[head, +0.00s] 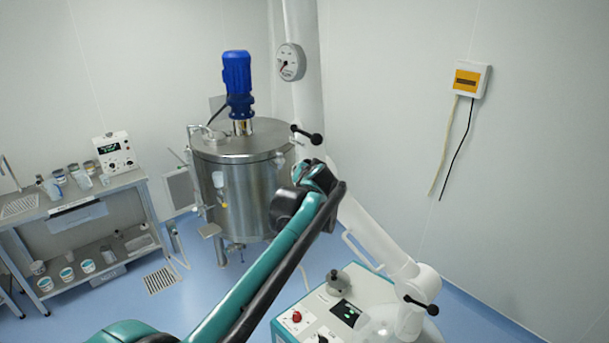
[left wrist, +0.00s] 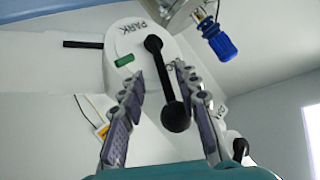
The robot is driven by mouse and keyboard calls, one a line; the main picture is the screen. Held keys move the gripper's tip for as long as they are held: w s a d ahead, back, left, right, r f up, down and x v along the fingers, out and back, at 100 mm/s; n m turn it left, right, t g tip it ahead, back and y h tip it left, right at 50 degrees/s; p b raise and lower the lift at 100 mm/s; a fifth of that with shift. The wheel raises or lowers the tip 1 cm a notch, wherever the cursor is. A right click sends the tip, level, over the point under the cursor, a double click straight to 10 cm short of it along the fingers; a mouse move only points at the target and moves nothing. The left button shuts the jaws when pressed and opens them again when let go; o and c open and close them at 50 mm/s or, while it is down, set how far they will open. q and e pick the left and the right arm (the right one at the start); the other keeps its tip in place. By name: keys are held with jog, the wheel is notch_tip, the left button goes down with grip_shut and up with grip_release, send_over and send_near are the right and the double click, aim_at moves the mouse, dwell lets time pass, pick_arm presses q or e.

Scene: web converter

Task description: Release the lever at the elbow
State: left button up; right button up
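The lever (left wrist: 165,82) at the elbow is a black bar with a round ball knob, on a white housing (left wrist: 125,45) with a green mark and the word PARK. In the left wrist view my left gripper (left wrist: 160,75) is open, with its fingers on either side of the lever and gaps between. In the head view the black lever (head: 306,134) sticks out at the top of the white jointed arm (head: 375,240), just above the end of my left arm. My wrist hides part of the elbow there. My right gripper is out of view.
A second black lever (head: 421,306) sits lower on the white arm, above a control cabinet (head: 318,312). A steel tank (head: 240,190) with a blue motor (head: 237,85) stands behind. A bench (head: 95,205) is at left, and a wall box (head: 467,80) hangs at right.

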pick_arm(q)
jog(key=shift+s+d, duration=0.1)
jog(key=shift+s, duration=0.05)
jog(key=v, duration=1.1)
jog(key=shift+s+r, duration=0.2)
jog(key=shift+s, duration=0.15)
jog(key=shift+s, duration=0.1)
